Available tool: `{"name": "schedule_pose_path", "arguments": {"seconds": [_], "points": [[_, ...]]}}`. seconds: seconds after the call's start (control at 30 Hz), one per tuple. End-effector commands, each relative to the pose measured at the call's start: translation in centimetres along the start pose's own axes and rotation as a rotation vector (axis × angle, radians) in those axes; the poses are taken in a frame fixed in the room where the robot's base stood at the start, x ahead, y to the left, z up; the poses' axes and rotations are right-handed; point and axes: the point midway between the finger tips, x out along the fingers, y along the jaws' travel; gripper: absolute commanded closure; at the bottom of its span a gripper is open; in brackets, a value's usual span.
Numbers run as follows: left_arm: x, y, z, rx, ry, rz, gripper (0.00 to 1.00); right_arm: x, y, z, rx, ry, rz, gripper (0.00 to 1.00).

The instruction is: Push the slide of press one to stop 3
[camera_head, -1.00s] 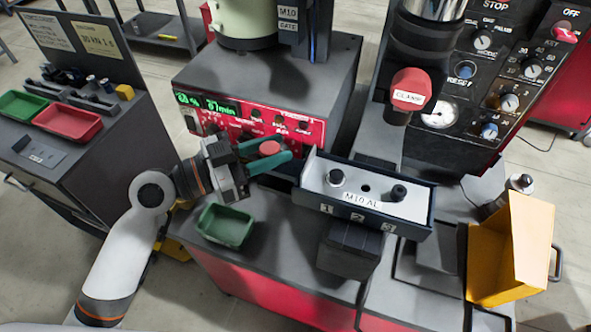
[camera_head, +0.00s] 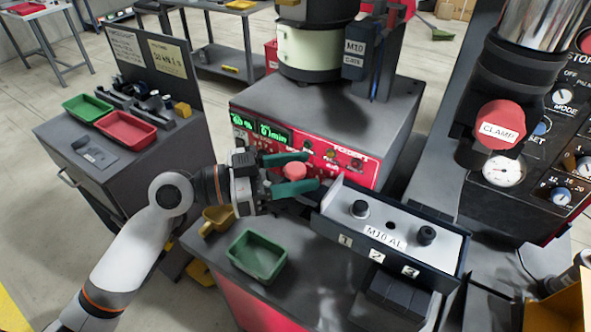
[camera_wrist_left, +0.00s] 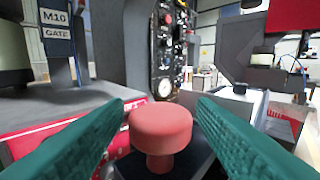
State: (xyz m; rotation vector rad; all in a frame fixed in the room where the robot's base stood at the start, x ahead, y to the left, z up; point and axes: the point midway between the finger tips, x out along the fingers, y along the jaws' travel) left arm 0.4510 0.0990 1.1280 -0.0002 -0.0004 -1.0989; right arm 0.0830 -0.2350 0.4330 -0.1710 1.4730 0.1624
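Press one's slide shows as a red round knob (camera_head: 294,170) on a short stem over a dark bar, at the left end of the grey housing labelled M10 AL (camera_head: 395,240). The stop labels 1 (camera_head: 345,241), 2 (camera_head: 377,257) and 3 (camera_head: 409,271) run along the housing's front. My left gripper (camera_head: 312,171) is open, its green fingers on either side of the knob. In the left wrist view the knob (camera_wrist_left: 160,125) stands between the fingers with gaps on both sides. The slide's far end is hidden inside the housing. My right gripper is out of view.
A green tray (camera_head: 257,255) lies on the bench in front of the gripper. The feeder's red control panel (camera_head: 300,148) stands close behind it. A red CLAMP knob (camera_head: 500,124) hangs at the right. A yellow bin (camera_head: 565,308) is at the lower right.

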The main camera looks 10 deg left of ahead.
Motion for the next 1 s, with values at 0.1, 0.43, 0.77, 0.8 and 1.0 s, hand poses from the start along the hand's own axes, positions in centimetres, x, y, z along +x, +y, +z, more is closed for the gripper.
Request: {"name": "schedule_pose_path", "arguments": {"seconds": [0.1, 0.43, 0.77, 0.8, 1.0], "points": [[-0.1, 0.0, -0.1, 0.0, 0.0, 0.0, 0.49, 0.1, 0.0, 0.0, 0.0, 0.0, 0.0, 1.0], [-5.1, 0.0, -0.9, 0.003, 0.005, 0.002, 0.49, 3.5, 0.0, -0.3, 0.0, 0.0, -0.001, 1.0], [-10.6, 0.1, -0.4, 0.0, 0.002, 0.002, 0.49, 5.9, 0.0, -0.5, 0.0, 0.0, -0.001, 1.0], [-11.0, 0.1, -0.3, -0.001, 0.001, 0.002, 0.49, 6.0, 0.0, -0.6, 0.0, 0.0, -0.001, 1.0], [-12.0, 0.0, -0.1, 0.0, 0.0, 0.0, 0.49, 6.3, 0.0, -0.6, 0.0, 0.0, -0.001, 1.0]]}}
